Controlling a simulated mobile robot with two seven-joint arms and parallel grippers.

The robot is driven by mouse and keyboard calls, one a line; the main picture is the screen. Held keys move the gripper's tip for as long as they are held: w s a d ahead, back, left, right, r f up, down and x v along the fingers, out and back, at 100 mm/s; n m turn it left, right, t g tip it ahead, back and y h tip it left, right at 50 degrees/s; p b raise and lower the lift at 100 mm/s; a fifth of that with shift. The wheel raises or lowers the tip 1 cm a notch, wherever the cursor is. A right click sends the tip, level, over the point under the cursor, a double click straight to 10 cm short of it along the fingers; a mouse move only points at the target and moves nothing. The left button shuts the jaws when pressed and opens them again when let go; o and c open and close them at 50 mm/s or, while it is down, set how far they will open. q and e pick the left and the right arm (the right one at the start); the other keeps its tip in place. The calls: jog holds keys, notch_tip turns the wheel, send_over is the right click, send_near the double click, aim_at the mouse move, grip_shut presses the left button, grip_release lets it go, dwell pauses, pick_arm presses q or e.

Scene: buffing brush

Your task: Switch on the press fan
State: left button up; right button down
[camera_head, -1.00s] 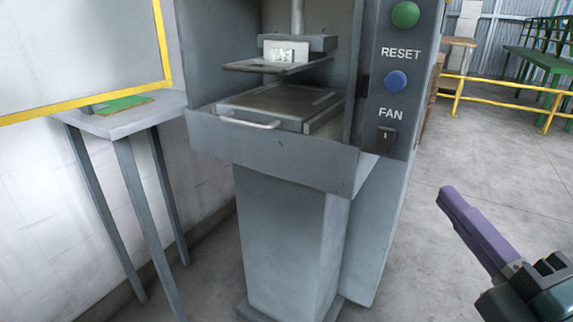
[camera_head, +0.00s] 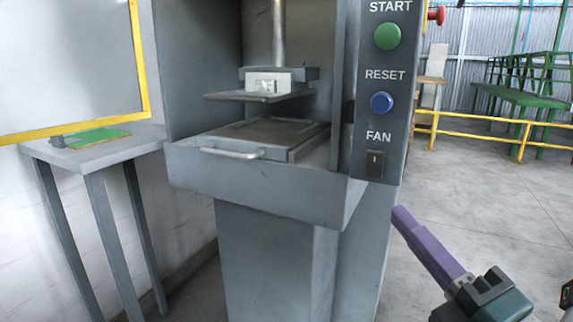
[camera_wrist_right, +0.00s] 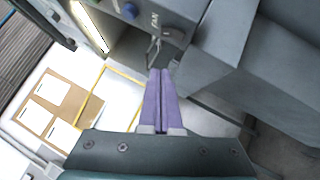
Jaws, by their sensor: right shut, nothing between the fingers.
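The press (camera_head: 260,190) is a grey cabinet with a control panel on its right side. The fan switch (camera_head: 374,164) is a small dark rocker under the FAN label, below the blue reset button (camera_head: 381,103). In the right wrist view the fan switch area (camera_wrist_right: 172,35) lies beyond the fingertips, partly unclear. My right gripper (camera_head: 399,215) has purple fingers, shut and empty, below and to the right of the switch, apart from it. The shut fingers also show in the right wrist view (camera_wrist_right: 160,75). My left gripper is not in view.
A green start button (camera_head: 387,36) sits above the reset button. A grey side table (camera_head: 100,150) with a green item (camera_head: 95,139) stands at left. The press drawer has a handle (camera_head: 231,154). Yellow railing (camera_head: 480,138) and green benches (camera_head: 520,95) stand behind at right. Open floor lies right of the press.

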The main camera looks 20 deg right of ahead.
aim_at(374, 153)
jog(key=w+r, duration=0.1)
jog(key=w, duration=0.1)
jog(key=w+d+r, duration=0.1)
jog(key=w, duration=0.2)
jog(key=w+d+r, duration=0.1)
jog(key=w, duration=0.2)
jog(key=shift+d+r, duration=0.1)
jog(key=shift+d, duration=0.1)
jog(key=shift+w+d+r, duration=0.15)
jog(key=shift+w+d, duration=0.1)
jog(key=shift+d, duration=0.05)
jog(key=shift+r+p, duration=0.25)
jog(key=shift+p, duration=0.25)
jog(key=p, duration=0.1)
jog(key=m+g+p, duration=0.1)
jog(key=shift+w+d+r+p, duration=0.2)
jog(key=shift+d+r+p, duration=0.1)
jog(key=shift+r+p, duration=0.1)
jog(key=shift+f+b, duration=0.35)
jog(key=shift+b, duration=0.1)
jog(key=shift+r, duration=0.1)
